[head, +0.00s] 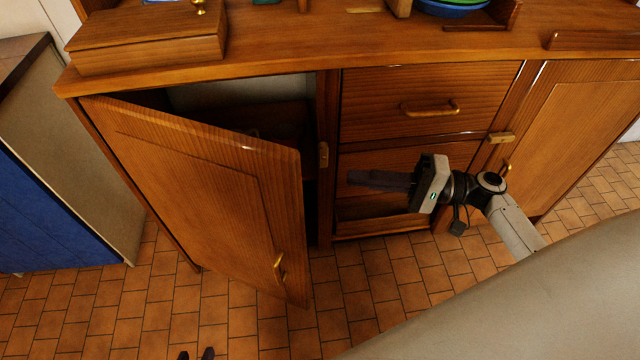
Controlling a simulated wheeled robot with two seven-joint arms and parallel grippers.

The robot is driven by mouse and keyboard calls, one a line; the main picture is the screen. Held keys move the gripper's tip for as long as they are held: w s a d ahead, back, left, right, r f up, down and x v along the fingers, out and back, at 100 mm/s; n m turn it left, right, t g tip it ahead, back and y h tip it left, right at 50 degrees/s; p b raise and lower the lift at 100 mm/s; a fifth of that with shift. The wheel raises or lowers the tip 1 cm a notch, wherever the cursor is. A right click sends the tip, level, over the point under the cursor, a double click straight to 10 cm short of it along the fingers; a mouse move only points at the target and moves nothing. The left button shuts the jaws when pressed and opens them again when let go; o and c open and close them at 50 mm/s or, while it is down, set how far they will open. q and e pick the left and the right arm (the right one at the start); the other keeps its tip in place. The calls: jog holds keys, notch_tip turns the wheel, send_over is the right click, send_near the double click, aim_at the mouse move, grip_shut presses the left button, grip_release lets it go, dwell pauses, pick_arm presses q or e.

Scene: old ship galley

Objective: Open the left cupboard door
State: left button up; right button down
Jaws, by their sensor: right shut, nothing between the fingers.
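The left cupboard door (190,190) is a brown wooden panel and stands partly open, swung outward from its left side. Its small brass-coloured handle (279,267) is near the lower right edge of the door. Behind it the dark cupboard inside (260,120) shows in part. My right gripper (352,180) is shut and empty, pointing left in front of the lower middle of the cabinet, to the right of the door and apart from it.
Drawers (425,100) fill the cabinet's middle, and a shut right door (580,130) is beside them. The wooden counter (330,45) above holds a wooden box (150,40) and blue bowls (450,8). A blue-fronted unit (50,220) stands left. The tiled floor (350,290) before the cabinet is clear.

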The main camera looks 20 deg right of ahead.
pick_arm(q)
jog(key=shift+r+p, duration=0.6)
jog(key=shift+p, duration=0.35)
pick_arm(e)
jog(key=w+a, duration=0.2)
jog(key=a, duration=0.9)
jog(key=shift+w, duration=0.15)
jog(key=shift+a, duration=0.1)
